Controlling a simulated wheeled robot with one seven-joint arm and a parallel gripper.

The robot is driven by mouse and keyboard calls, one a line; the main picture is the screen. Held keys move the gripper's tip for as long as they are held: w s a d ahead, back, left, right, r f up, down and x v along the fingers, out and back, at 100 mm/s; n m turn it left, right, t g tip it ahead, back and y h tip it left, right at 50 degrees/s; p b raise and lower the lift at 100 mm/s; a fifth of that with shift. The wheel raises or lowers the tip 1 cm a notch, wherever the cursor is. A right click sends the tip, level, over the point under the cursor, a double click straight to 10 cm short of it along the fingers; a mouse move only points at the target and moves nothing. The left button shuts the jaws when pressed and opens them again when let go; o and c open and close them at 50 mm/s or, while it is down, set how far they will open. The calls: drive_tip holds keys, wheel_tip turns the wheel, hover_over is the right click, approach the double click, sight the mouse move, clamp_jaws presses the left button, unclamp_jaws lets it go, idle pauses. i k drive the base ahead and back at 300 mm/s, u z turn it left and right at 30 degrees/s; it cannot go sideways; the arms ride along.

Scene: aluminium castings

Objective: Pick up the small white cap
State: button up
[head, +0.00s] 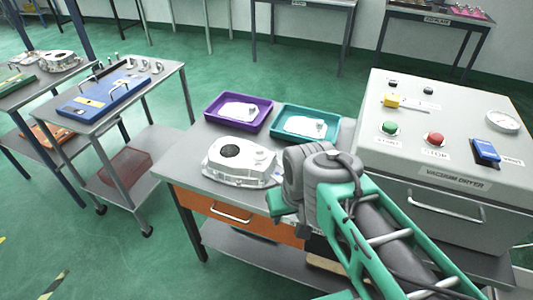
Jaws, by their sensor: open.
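I cannot make out a separate small white cap in the head view. A white casting housing (240,160) with a dark round opening lies on the grey bench (190,165), left of my arm. White flat parts lie in the purple tray (266,112) and the teal tray (277,128). My arm's grey and green wrist covers the bench just right of the housing.
The vacuum dryer (405,158) stands right of my arm, with a green button (390,128), a red button (435,139) and a gauge (503,121). An orange drawer (225,208) is under the bench. A cart with a blue case (103,94) stands left, across open green floor.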

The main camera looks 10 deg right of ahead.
sight(260, 153)
drive_tip(key=u, duration=2.35)
drive_tip(key=i, duration=1.75)
drive_tip(key=z, duration=2.95)
drive_tip(key=i, duration=0.5)
drive_tip(key=z, duration=0.05)
